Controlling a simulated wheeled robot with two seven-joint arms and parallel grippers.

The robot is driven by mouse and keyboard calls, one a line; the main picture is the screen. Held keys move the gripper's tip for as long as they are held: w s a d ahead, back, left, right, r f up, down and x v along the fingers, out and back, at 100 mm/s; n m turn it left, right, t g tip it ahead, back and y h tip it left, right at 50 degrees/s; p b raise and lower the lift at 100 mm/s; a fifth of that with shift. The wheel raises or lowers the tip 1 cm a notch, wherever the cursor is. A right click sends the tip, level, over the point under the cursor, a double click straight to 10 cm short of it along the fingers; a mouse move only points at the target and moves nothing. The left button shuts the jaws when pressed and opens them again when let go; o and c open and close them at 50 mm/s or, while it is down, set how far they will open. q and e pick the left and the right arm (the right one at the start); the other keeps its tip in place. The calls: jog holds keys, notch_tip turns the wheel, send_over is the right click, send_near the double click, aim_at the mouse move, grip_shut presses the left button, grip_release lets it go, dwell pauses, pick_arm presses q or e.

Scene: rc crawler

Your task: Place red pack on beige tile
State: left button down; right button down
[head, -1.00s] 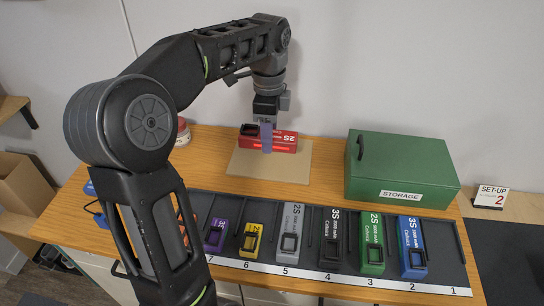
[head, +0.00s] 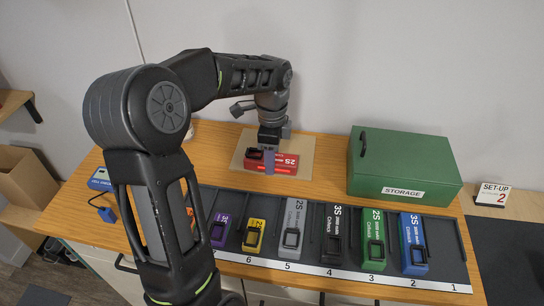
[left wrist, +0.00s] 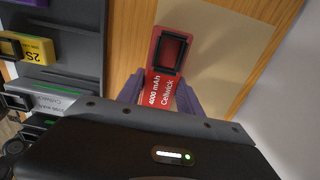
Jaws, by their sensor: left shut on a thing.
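I cannot tell whether the pack touches the tile. My right gripper is not in view.
A dark rack (head: 325,263) along the front holds several coloured packs in numbered slots. A green storage box (head: 405,170) stands right of the tile. A blue device (head: 100,180) lies at the left. Bare table separates the tile and the box.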

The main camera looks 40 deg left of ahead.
pick_arm(q)
jog(key=shift+f, duration=0.15)
jog(key=c, duration=0.8)
grip_release()
notch_tip(320, 180, up, 12)
jog(key=p, duration=0.1)
jog(key=shift+r, duration=0.2)
